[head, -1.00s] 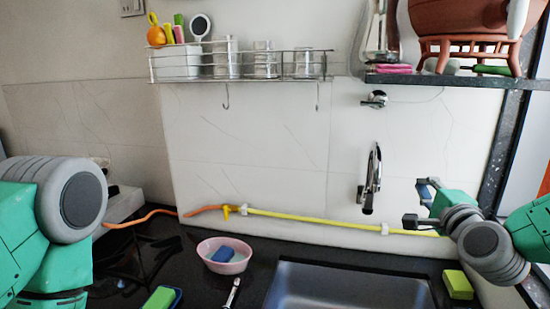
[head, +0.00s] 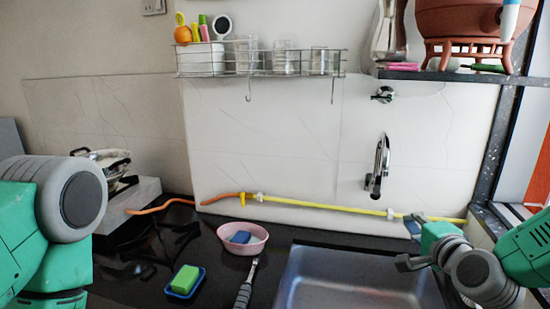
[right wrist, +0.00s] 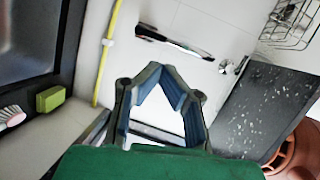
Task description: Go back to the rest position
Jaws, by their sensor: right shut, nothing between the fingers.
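My right gripper (head: 408,246) is at the right of the head view, above the right part of the sink and in front of the yellow hose. It is shut with nothing in it. In the right wrist view its blue-grey fingers (right wrist: 160,88) show from close up, empty. My left arm shows at the left edge of the head view, but its gripper is out of view. The brown clay waterpot (head: 465,18) stands on its stand on the dark shelf (head: 440,76) at the upper right, cut off by the frame.
Below are the sink (head: 345,285), a pink bowl (head: 241,240) with a blue sponge, and a green sponge (head: 185,278) on a blue dish. A faucet (head: 379,165) and yellow hose (head: 330,207) are on the wall. A wire rack (head: 260,68) hangs above. The space before the wall is free.

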